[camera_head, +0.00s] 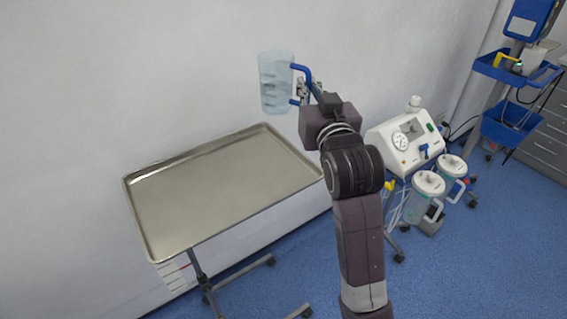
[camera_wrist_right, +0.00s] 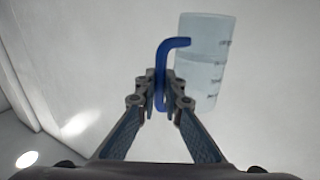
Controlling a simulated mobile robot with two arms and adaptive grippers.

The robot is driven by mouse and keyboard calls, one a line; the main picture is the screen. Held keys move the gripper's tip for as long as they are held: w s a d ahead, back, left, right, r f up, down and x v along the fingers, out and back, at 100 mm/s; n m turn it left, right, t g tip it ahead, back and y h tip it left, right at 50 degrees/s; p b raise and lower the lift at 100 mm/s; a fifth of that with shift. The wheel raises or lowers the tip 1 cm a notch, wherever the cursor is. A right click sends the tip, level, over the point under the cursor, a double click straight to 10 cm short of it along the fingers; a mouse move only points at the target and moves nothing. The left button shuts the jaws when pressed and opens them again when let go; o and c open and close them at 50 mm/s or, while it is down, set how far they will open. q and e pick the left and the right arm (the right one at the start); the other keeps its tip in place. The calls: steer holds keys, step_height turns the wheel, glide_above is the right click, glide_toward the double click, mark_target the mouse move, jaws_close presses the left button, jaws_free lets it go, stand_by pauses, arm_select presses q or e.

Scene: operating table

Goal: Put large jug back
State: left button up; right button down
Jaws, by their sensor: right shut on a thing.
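The large jug (camera_head: 275,84) is clear and pale blue with a blue handle (camera_head: 301,71). In the head view it is held upright in the air, above and beyond the far edge of the metal tray table (camera_head: 215,190). My right gripper (camera_head: 304,90) is shut on the handle, with the jug to its left. In the right wrist view the fingers (camera_wrist_right: 161,92) close around the blue handle, and the jug body (camera_wrist_right: 203,65) with its dark markings stands to the right. My left gripper is not in view.
The tray is empty and stands on a wheeled stand near the white wall. A white suction machine (camera_head: 405,140) and two lidded canisters (camera_head: 427,186) are at the right. A blue equipment cart (camera_head: 512,70) is at the far right. Blue floor is open in front.

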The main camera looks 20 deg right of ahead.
step_height(320, 180, down, 20)
steer(key=shift+s+r, duration=0.15)
steer(key=shift+r, duration=0.1)
stand_by(0.3)
steer(key=shift+f, duration=0.15)
steer(key=c, duration=2.1)
jaws_free()
